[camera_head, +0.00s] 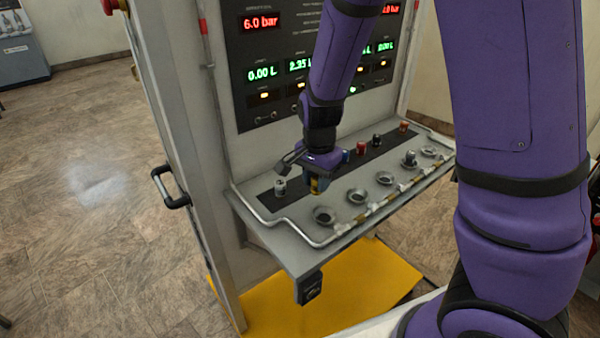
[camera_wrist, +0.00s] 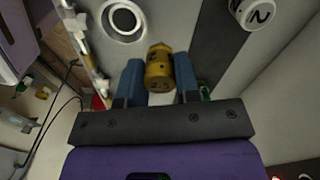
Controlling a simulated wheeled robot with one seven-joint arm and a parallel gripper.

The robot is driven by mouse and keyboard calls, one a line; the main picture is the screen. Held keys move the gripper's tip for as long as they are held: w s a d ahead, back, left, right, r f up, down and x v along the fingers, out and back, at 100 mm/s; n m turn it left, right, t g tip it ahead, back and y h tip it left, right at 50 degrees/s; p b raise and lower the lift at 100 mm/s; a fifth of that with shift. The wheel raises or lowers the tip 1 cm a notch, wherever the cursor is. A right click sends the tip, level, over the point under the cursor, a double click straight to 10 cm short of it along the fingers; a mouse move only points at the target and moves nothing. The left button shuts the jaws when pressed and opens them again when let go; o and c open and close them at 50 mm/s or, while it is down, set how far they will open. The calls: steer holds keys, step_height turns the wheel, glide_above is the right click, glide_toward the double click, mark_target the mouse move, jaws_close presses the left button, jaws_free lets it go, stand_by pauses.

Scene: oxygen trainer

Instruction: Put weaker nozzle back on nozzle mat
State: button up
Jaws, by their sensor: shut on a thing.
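My gripper (camera_head: 318,184) is shut on a yellow nozzle (camera_wrist: 158,70), held between its two blue fingers in the wrist view. In the head view the yellow nozzle (camera_head: 314,187) shows just under the gripper, above the shelf; I cannot tell whether it touches anything. The nozzle mat (camera_head: 297,189) is the dark strip along the shelf; it also shows in the wrist view (camera_wrist: 212,45), to the right of the held nozzle. A white nozzle (camera_head: 280,187) stands on the mat's left end. Its marked top shows in the wrist view (camera_wrist: 253,12).
Blue (camera_head: 345,156), red (camera_head: 361,148), black (camera_head: 376,140) and orange (camera_head: 403,127) nozzles stand further right on the mat. Several round metal cups (camera_head: 324,215) line the shelf's front; one holds a dark nozzle (camera_head: 410,158). A rail edges the shelf. A display panel (camera_head: 285,70) rises behind.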

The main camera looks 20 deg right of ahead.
steer(key=w, duration=0.8)
steer(key=shift+w+f, duration=0.3)
steer(key=shift+f, duration=0.1)
steer(key=shift+w+f, duration=0.2)
steer(key=shift+f, duration=1.6)
steer(key=shift+f, duration=0.1)
steer(key=o, duration=1)
step_height(320, 180, up, 12)
steer(key=shift+r, duration=0.25)
